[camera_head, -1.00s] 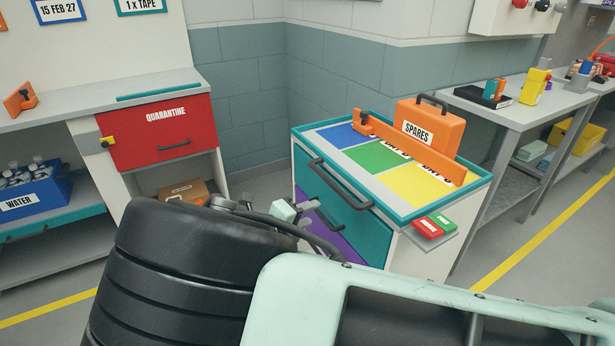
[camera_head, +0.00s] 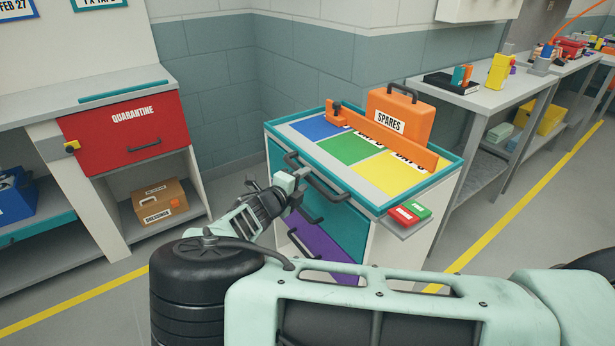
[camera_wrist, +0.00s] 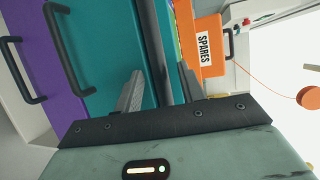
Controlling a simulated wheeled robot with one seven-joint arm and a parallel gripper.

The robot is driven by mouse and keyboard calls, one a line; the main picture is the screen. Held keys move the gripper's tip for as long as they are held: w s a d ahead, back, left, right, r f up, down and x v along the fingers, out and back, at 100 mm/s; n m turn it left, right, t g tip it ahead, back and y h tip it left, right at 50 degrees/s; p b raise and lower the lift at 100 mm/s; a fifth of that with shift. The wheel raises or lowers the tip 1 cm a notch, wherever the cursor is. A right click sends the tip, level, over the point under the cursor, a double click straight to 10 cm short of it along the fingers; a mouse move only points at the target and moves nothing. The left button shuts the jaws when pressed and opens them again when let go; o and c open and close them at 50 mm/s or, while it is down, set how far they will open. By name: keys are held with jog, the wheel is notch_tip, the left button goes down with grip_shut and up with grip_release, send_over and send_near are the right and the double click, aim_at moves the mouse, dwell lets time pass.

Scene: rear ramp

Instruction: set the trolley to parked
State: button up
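The trolley (camera_head: 369,247) stands in the middle, with a teal-rimmed top, a teal drawer (camera_head: 335,213) above a purple drawer (camera_head: 318,240), and black bar handles. A small red block (camera_head: 404,215) and a green block (camera_head: 418,210) with unreadable labels sit on its right-hand side ledge. An orange bar (camera_head: 385,138) lies across its top. My gripper (camera_head: 297,174) is at the trolley's left front, by the upper handle (camera_head: 328,190). In the wrist view, a dark bar (camera_wrist: 153,40) runs between the two spread fingers (camera_wrist: 160,85). I cannot tell whether they touch it.
An orange SPARES case (camera_head: 398,115) stands on the trolley top. A bench with a red QUARANTINE drawer (camera_head: 125,135) is at left, a DRESSINGS box (camera_head: 160,202) beneath it. A grey bench (camera_head: 510,105) is at right. Floor is clear right of the trolley.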

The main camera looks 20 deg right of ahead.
aim_at(305, 179)
jog(key=shift+x, duration=1.6)
grip_shut()
